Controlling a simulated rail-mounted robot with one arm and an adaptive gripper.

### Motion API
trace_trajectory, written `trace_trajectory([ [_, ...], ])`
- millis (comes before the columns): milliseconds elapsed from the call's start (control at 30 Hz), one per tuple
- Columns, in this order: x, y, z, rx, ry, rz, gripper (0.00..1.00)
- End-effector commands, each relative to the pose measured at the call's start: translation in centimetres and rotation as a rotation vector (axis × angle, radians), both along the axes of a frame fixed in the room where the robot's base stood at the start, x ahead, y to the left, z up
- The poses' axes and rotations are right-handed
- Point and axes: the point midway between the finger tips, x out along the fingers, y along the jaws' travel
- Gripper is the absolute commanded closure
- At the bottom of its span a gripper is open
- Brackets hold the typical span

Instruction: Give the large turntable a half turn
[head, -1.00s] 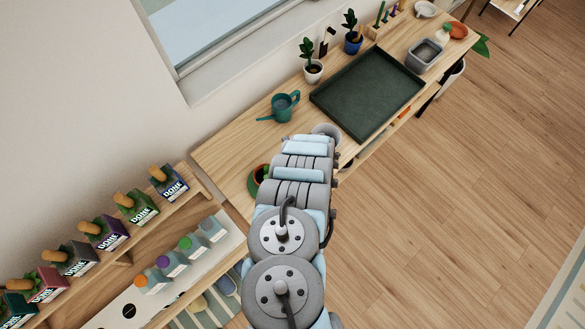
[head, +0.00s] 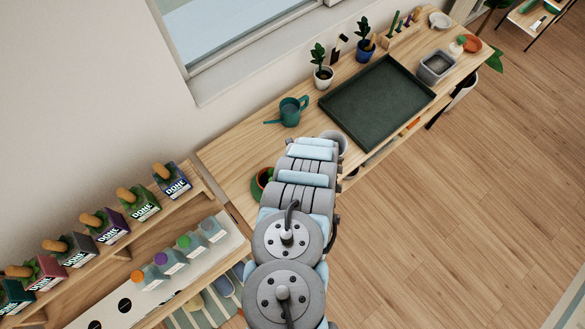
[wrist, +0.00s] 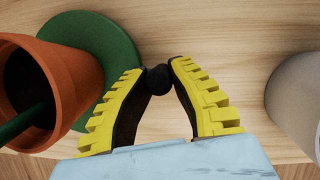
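A round green disc, which looks like the turntable (wrist: 110,45), lies on the wooden bench in the wrist view. An orange terracotta pot (wrist: 70,75) with a green object in it stands on it at the left. A black round knob (wrist: 158,80) is at the disc's right edge. My gripper (wrist: 157,70) has its two yellow-backed fingers on either side of the knob, with the tips seemingly closed against it. In the head view, the green disc (head: 254,187) shows only in part beside my arm, and my gripper is hidden behind the arm.
A pale cylindrical pot (wrist: 298,100) stands right of my gripper. On the bench are a teal watering can (head: 289,111), a dark green tray (head: 378,100) and potted plants (head: 322,70). A shelf of labelled boxes (head: 110,227) is at the left.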

Motion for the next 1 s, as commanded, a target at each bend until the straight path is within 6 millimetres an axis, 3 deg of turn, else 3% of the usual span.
trace_trajectory([
  [33, 0.1, 0.1, 0.1, 0.001, -0.002, 0.001, 0.66],
  [100, 0.1, 0.1, 0.1, 0.000, -0.001, 0.001, 0.48],
  [567, -0.1, -0.2, 0.4, -0.001, -0.001, 0.000, 0.48],
  [1000, -0.8, -1.1, 3.6, -0.004, -0.002, 0.000, 0.48],
])
